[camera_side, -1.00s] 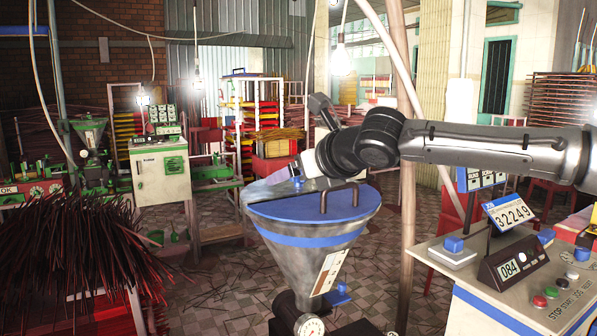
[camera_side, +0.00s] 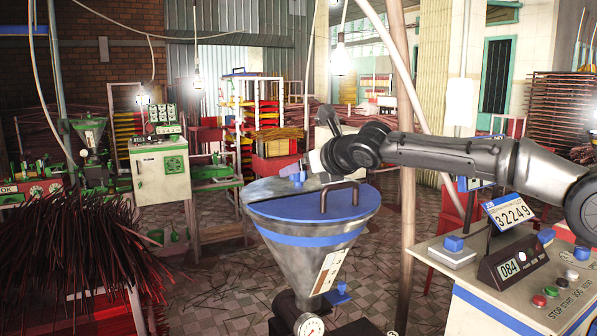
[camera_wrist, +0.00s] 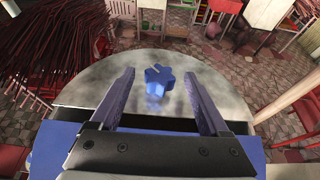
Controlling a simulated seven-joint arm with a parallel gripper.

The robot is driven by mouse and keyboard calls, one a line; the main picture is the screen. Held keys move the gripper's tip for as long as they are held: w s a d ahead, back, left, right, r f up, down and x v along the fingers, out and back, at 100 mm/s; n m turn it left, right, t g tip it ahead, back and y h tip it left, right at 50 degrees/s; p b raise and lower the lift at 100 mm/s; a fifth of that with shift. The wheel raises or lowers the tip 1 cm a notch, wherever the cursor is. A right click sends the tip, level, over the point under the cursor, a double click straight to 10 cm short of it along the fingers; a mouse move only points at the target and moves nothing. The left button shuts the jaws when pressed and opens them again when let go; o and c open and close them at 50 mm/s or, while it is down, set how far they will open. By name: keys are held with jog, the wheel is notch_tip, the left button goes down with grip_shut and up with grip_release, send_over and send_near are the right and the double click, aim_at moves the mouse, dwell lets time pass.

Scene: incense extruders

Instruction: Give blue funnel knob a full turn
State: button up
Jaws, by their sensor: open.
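The blue funnel knob (camera_wrist: 158,80) is star-shaped and shows in the wrist view against the grey metal of the funnel. In the side view, the blue knob (camera_side: 298,179) shows at the back of the funnel (camera_side: 310,258), behind its half-round blue lid (camera_side: 300,208). My gripper (camera_wrist: 159,72) is open and empty. In the wrist view its two fingers appear on either side of the knob, with a visible gap on each side. In the side view my gripper (camera_side: 287,163) is just above the knob; its fingertips are small and partly hard to make out.
A dark handle (camera_side: 340,190) stands on the blue lid. Another small blue knob (camera_side: 338,296) is low on the funnel's side. A console (camera_side: 500,290) with buttons stands at the right. Bundled dark red sticks (camera_side: 75,250) lie at the left. A pole (camera_side: 406,240) rises behind the funnel.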

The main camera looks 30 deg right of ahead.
jog(key=shift+x, duration=1.2)
grip_shut()
